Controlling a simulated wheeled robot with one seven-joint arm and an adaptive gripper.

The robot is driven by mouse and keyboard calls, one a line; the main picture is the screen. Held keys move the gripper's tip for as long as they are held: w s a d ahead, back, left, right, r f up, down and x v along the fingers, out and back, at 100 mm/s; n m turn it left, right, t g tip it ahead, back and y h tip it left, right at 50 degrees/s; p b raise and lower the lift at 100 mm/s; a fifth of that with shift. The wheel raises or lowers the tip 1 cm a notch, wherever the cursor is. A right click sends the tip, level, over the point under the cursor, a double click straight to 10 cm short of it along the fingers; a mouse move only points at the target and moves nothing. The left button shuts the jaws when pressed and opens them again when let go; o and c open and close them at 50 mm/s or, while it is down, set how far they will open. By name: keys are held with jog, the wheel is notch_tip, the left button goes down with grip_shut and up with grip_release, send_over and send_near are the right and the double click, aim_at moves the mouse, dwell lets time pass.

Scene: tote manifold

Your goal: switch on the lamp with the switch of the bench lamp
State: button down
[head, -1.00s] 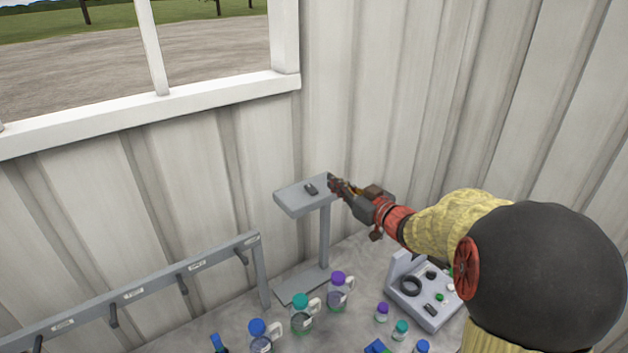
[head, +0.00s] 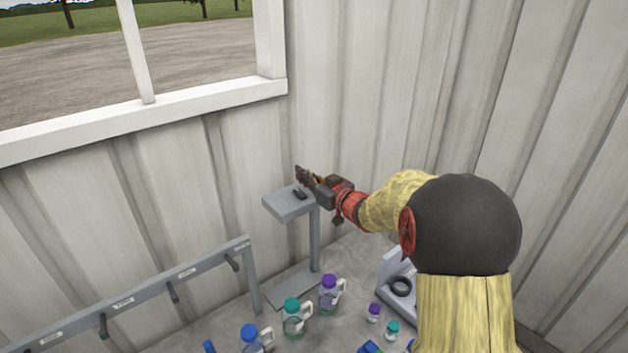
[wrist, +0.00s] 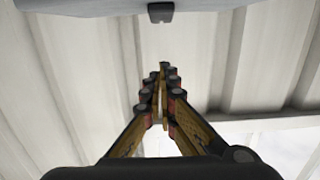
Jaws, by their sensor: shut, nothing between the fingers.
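The bench lamp (head: 281,207) is a grey stand with a flat box-shaped head on a post, rising from a foot plate near the wall corner. Its switch (head: 300,194) is a small dark piece on top of the head. In the wrist view the switch (wrist: 160,12) shows at the top centre, on the grey head's surface (wrist: 90,5). My gripper (head: 301,173) is shut and empty. Its tips are just above and behind the switch in the head view, apart from it in the wrist view. I cannot tell whether the lamp is lit.
A grey rack with hooks (head: 130,297) stands at the lower left. Bottles with purple (head: 329,291), teal (head: 292,318) and blue caps stand at the front. A grey panel with a black ring (head: 400,287) is partly hidden by my arm. Corrugated walls close in behind the lamp.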

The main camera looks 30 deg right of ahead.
aim_at(302, 193)
jog(key=shift+w+f, duration=0.2)
jog(key=shift+f, duration=0.8)
jog(key=shift+w+f, duration=0.2)
jog(key=shift+f, duration=0.8)
jog(key=shift+a+p, duration=0.1)
jog(key=shift+p, duration=0.2)
